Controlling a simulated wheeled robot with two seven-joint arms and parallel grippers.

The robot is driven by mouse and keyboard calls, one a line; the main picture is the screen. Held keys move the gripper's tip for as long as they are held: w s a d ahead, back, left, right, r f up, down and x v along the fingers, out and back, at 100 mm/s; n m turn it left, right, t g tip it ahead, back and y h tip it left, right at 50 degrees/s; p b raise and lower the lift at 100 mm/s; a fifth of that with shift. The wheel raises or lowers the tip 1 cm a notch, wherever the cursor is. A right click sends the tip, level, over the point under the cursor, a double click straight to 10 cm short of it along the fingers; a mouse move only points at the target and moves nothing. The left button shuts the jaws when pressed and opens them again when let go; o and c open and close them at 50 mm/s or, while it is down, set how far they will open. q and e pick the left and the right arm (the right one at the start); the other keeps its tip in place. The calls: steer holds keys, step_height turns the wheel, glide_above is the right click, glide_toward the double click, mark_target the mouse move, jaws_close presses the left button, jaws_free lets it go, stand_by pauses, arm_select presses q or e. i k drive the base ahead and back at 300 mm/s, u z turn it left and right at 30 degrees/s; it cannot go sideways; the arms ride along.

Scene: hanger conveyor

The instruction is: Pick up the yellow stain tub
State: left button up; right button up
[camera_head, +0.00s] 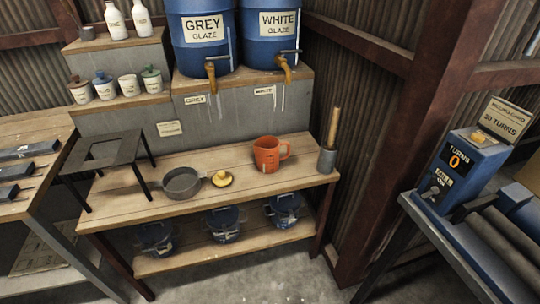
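Several small pale tubs with labels stand in a row on the left shelf. One has a dark reddish lid (80,92), one a blue lid (104,90) and one a green lid (152,84). On the third tub from the left (129,88) I make out no coloured lid. The labels are too small to read, so I cannot tell which tub is the yellow stain. A round yellow piece with a knob (221,178) lies on the workbench. Neither of my grippers is in view.
The wooden workbench (255,198) holds a grey pan (182,184), an orange jug (268,154), a grey pot with a wooden handle (328,158) and a black stand (104,152). Lidded buckets (222,223) stand below. A blue counter machine (460,170) is at the right.

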mark_target(129, 83)
steer(key=k, duration=0.5)
steer(key=z, duration=0.45)
steer(key=i, duration=0.9)
steer(key=u, duration=0.5)
steer(key=i, duration=0.6)
steer(key=u, duration=0.4)
